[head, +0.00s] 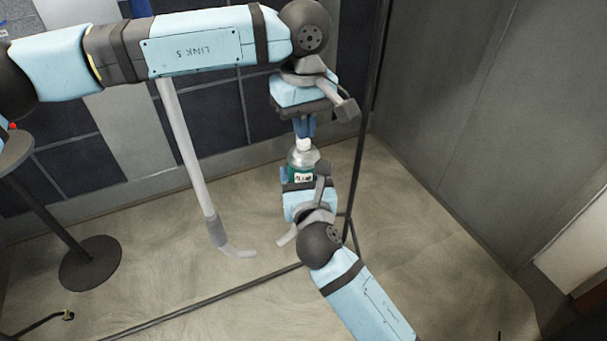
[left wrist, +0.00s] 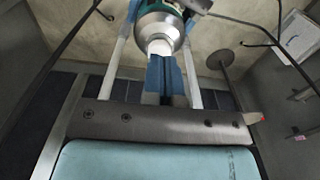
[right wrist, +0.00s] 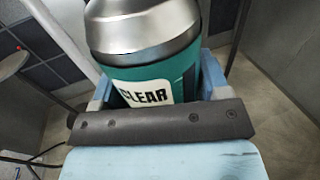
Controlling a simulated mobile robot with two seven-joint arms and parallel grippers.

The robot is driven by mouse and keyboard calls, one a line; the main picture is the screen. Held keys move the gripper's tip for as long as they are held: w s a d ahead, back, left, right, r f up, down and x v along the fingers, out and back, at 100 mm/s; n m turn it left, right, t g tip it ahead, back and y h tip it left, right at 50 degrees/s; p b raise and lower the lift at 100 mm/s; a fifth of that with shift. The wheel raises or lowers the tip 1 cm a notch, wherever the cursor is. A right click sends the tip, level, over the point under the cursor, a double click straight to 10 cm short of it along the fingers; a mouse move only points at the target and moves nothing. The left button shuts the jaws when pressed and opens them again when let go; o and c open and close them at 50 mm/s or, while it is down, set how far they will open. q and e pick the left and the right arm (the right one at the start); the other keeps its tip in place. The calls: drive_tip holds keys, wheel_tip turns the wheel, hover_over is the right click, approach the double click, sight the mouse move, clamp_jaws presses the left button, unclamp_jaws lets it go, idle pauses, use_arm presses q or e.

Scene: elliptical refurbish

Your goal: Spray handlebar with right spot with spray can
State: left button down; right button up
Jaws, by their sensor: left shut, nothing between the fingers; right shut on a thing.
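The spray can (head: 301,157) has a silver shoulder, a white top and a teal body, and stands about upright in my right gripper (head: 300,178). Its label reads "CLEAR" in the right wrist view (right wrist: 148,68). My right gripper is shut around the can body. My left gripper (head: 305,127) is shut and empty, its blue fingertips just above the can's white top; contact is unclear. The can also shows beyond the fingertips in the left wrist view (left wrist: 160,30). A pale bar with a grey sleeve and bent end (head: 187,140) may be the handlebar; no spot shows on it.
A dark upright pole (head: 362,130) stands close to the right of both grippers. A dark bar (head: 200,303) crosses low in front. A round-based stand (head: 90,263) is at left. Grey wall panels (head: 455,90) bound the right; the floor at lower right is clear.

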use_arm(q)
drive_tip(key=shift+f, duration=0.95)
use_arm(e)
drive_tip(key=shift+r, duration=0.1)
use_arm(q)
drive_tip(key=shift+r, duration=0.1)
use_arm(e)
drive_tip(key=shift+r, duration=0.1)
use_arm(q)
drive_tip(key=shift+r, duration=2.45)
wheel_tip(320, 180, up, 12)
